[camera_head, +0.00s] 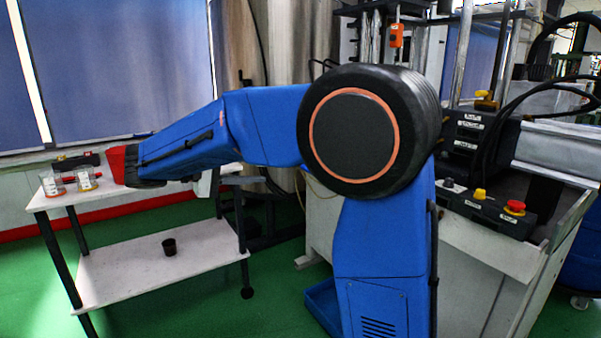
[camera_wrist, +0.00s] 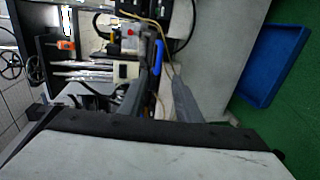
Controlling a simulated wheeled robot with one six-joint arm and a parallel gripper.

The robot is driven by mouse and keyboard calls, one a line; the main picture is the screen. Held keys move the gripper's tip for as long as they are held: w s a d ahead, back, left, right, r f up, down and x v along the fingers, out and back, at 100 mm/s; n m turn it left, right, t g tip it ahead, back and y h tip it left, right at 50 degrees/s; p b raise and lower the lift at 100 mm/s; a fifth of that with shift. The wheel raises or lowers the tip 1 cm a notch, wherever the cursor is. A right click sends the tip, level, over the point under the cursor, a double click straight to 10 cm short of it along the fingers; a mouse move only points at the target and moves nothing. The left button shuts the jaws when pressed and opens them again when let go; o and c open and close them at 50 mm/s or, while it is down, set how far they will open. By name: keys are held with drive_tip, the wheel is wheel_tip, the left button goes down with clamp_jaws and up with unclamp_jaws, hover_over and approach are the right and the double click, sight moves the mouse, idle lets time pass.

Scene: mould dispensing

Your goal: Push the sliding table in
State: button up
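The machine (camera_head: 470,235), with a pale body, stands at the right in the head view. I cannot single out its sliding table for certain there, as my blue arm covers part of it. My arm reaches left, and no gripper fingertips show clearly in the head view. The wrist view shows the machine sideways, with metal rods (camera_wrist: 85,70) at the left. Two dark grey finger-like parts, likely my gripper (camera_wrist: 168,92), stand near the middle with a gap between them. Whether they touch anything is unclear. A pale slab with a black edge (camera_wrist: 150,155) fills the bottom.
A control box (camera_head: 485,210) has a red button.

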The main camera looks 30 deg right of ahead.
drive_tip(key=x, duration=1.7)
drive_tip(key=shift+r, duration=0.1)
clamp_jaws()
